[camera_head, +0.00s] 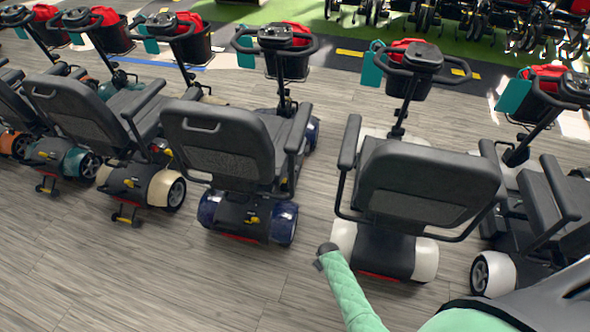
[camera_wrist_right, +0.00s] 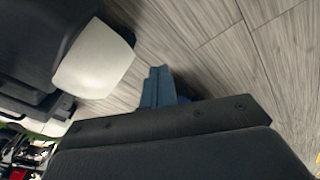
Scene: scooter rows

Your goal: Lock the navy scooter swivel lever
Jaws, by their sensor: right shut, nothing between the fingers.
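The navy scooter (camera_head: 235,165) stands in the row with its back to me. It has a dark seat and glossy navy rear fenders. A small yellow part (camera_head: 284,181) shows under the right side of its seat, and another yellow part (camera_head: 252,219) on its rear body. I cannot tell which is the swivel lever or how it is set. My right gripper (camera_head: 326,253) is in front of and right of the navy scooter, apart from it, by the white scooter's left rear fender. In the right wrist view its blue fingers (camera_wrist_right: 157,86) are together and empty. My left gripper is not seen.
A white-fendered scooter (camera_head: 425,185) stands close right of my right gripper, and its white fender also shows in the wrist view (camera_wrist_right: 95,60). A cream-fendered scooter (camera_head: 155,187) is left of the navy one. Wood floor (camera_head: 140,285) is clear in front.

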